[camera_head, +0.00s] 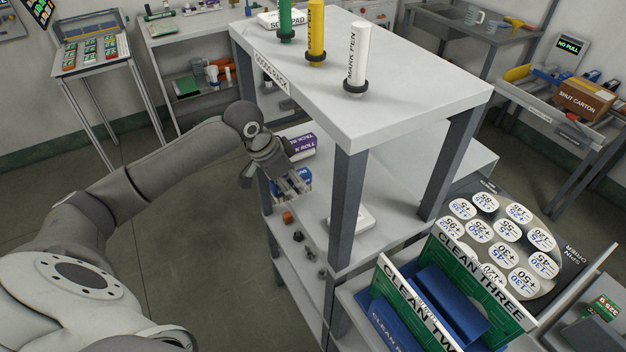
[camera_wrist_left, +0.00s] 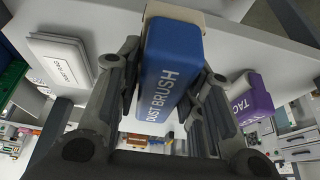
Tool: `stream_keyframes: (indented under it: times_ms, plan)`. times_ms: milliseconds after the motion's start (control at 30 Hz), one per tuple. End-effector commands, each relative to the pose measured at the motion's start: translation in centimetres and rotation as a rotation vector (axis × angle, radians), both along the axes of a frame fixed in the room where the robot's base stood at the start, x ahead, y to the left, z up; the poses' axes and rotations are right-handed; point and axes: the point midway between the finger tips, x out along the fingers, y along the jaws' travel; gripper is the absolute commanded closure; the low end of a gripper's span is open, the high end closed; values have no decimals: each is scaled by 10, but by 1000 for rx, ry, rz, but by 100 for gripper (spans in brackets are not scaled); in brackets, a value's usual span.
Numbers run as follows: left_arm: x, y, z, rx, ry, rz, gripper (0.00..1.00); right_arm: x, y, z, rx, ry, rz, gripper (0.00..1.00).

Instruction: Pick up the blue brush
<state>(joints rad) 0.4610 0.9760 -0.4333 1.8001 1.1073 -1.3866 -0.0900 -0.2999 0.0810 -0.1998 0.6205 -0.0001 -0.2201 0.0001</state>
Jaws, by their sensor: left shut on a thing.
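The blue brush (camera_wrist_left: 168,75), marked "DUST BRUSH", lies between the fingers of my left gripper (camera_wrist_left: 160,100) in the left wrist view, and the fingers press on its two sides. In the head view my left gripper (camera_head: 290,184) reaches into the middle level of the grey goods rack (camera_head: 350,125). A blue item (camera_head: 292,180) shows there behind the fingers, and the gripper partly hides it. I cannot tell from the head view whether the brush still touches the shelf. My right gripper is in neither view.
A white pad (camera_head: 352,219) lies farther right on the shelf. The rack's front post (camera_head: 346,210) stands right of the gripper. Floor left of the rack is clear.

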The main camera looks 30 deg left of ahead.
Motion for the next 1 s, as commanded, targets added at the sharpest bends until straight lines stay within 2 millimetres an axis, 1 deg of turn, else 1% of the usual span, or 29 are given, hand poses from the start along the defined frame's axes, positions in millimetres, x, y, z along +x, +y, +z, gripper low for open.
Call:
stream_keyframes:
  times_ms: [33, 200, 300, 400, 500, 700, 1000]
  plan:
    - [-11, 7, -4, 6, 3, -1, 89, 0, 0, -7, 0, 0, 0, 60]
    - [-39, 24, -4, 5, 2, 0, 89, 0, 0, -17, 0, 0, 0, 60]
    - [-53, 32, -4, 5, 3, -1, 89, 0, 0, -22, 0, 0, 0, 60]
    - [-63, 38, -3, 3, 3, 2, 89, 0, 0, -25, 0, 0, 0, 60]
    - [-69, 43, -3, 2, 1, 4, 89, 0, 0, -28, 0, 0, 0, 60]
    - [-77, 46, -2, 1, 1, 1, 89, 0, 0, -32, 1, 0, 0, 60]
    - [-80, 47, 0, -1, -1, -1, 89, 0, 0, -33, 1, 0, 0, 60]
